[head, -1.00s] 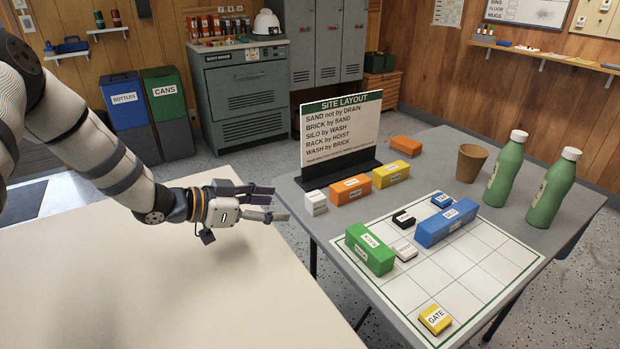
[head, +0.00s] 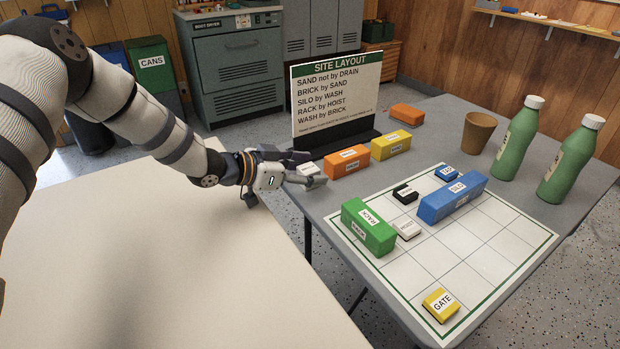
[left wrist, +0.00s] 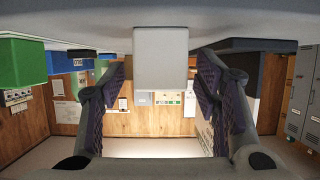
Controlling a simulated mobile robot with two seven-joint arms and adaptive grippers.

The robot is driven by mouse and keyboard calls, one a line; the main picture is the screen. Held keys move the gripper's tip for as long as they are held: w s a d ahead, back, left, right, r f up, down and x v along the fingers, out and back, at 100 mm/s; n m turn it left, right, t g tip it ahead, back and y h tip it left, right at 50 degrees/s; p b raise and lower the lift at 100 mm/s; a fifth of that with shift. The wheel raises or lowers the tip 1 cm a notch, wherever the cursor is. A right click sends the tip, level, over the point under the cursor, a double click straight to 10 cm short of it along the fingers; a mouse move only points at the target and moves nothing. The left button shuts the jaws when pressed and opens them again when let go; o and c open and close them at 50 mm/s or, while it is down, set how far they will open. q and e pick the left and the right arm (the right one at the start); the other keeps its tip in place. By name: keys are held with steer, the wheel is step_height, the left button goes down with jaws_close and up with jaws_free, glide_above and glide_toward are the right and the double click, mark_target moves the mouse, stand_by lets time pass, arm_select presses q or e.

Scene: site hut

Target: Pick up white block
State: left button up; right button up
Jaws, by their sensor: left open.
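The white block (head: 309,170) stands at the near left edge of the grey table, left of an orange block (head: 347,161). My left gripper (head: 306,168) is open at that edge, its fingers reaching to the block and partly hiding it. In the left wrist view, which looks upside down, the white block (left wrist: 161,57) sits centred between the open fingers (left wrist: 160,88), with a gap on each side. My right gripper is not in view.
The site layout sign (head: 337,97) stands close behind the gripper. A yellow block (head: 391,145), a brown cup (head: 479,132) and two green bottles (head: 518,140) share the grey table. The grid sheet (head: 480,262) holds several blocks. The beige table (head: 170,270) is bare.

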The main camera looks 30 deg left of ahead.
arm_select(q)
steer(key=shift+r, duration=0.1)
steer(key=c, duration=1.3)
steer(key=shift+r, duration=0.1)
